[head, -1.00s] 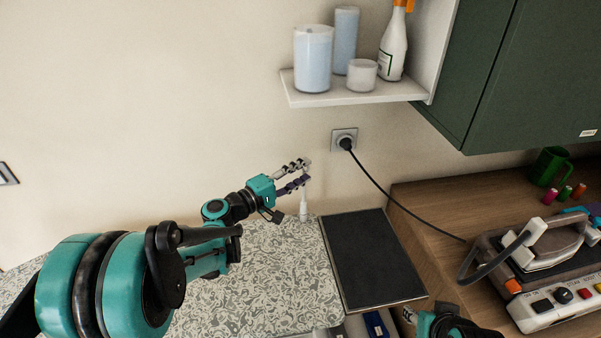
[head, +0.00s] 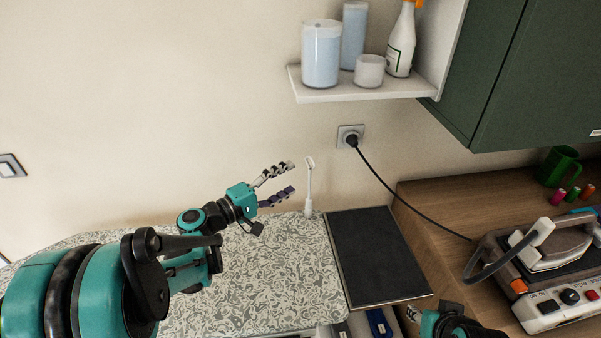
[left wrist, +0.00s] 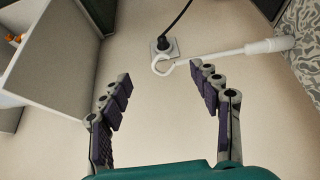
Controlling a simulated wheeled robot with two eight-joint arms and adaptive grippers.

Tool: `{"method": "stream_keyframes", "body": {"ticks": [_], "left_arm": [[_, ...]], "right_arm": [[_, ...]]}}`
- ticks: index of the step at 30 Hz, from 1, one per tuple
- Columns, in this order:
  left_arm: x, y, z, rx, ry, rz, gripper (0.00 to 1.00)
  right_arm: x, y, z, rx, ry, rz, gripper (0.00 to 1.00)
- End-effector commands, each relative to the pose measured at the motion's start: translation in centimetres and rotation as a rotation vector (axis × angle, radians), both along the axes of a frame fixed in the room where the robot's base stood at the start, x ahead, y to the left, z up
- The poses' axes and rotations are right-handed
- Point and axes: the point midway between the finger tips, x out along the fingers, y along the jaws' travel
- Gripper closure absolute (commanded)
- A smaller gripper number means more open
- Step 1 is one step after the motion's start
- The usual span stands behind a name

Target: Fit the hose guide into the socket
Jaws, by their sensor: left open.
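The white hose guide (head: 309,185) is a thin rod with a small loop at its top. It stands upright at the back edge of the patterned ironing board (head: 250,285), beside the dark rest plate. Its thicker white base (head: 308,208) is at the board, where the socket itself cannot be made out. My left gripper (head: 291,177) is open and empty, just left of the rod and apart from it. In the left wrist view the guide (left wrist: 215,55) lies beyond the open fingertips (left wrist: 160,80). My right gripper (head: 412,314) shows only partly at the bottom edge.
A dark rest plate (head: 375,257) adjoins the board on the right. A black cord runs from the wall outlet (head: 350,136) to the iron station (head: 545,275) on the wooden counter. A shelf (head: 365,92) with bottles hangs above.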

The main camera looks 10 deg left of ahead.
Motion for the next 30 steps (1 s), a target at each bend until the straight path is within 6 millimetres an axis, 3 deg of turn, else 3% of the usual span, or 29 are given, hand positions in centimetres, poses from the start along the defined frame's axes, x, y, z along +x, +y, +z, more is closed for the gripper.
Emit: {"method": "stream_keyframes", "body": {"ticks": [3, 9, 30], "left_arm": [[-1.9, 1.6, 0.0, 0.0, 0.0, 0.005, 0.37], [-3.6, 2.9, 0.0, 0.0, 0.0, 0.002, 0.37], [-3.9, 3.0, 0.0, 0.0, 0.0, 0.0, 0.37]], "right_arm": [[0.0, 0.0, 0.0, 0.0, 0.0, 0.0, 0.6], [0.0, 0.0, 0.0, 0.0, 0.0, 0.0, 0.6], [0.0, 0.0, 0.0, 0.0, 0.0, 0.0, 0.6]]}}
